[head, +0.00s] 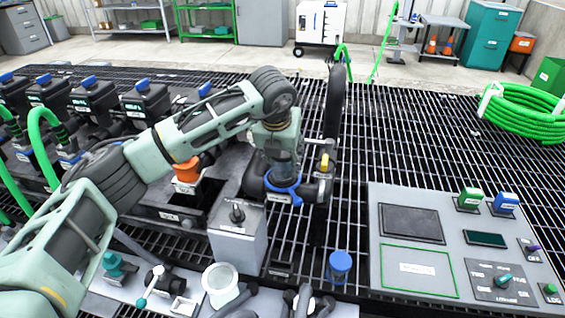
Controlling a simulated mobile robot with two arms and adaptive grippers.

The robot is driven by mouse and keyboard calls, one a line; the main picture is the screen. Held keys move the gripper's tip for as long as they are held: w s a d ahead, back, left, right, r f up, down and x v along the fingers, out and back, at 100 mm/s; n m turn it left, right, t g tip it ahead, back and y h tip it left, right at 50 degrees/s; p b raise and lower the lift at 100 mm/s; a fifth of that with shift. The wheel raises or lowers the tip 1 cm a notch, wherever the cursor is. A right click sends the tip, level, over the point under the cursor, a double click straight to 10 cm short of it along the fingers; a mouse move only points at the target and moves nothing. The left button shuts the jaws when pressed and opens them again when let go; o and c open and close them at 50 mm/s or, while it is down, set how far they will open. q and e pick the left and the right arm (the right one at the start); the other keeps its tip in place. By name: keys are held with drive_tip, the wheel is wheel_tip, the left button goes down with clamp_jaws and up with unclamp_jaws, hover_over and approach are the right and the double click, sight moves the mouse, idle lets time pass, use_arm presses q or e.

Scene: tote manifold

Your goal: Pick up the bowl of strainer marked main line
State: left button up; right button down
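My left arm comes in from the left and its gripper (283,178) points down at a dark pipe fitting with a blue ring (284,190), right of the middle of the manifold. The fingers overlap the dark fitting, so I cannot tell whether they touch it or how far they are closed. A blue-capped cup (340,262) stands on the grating, right of and nearer than the gripper. Labels are too small to read, so I cannot tell which part is the main line strainer's bowl. My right gripper is not seen.
Several dark valves with blue tops (92,92) and green hoses stand at left. An orange part (187,171) and a grey box with a knob (238,235) are near the gripper. A grey control panel (455,255) is at right. A coiled green hose (525,110) lies beyond open grating.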

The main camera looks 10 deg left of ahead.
use_arm(q)
drive_tip(key=c, duration=0.6)
drive_tip(key=shift+r, duration=0.1)
wheel_tip(320, 180, up, 9)
drive_tip(key=shift+r, duration=0.45)
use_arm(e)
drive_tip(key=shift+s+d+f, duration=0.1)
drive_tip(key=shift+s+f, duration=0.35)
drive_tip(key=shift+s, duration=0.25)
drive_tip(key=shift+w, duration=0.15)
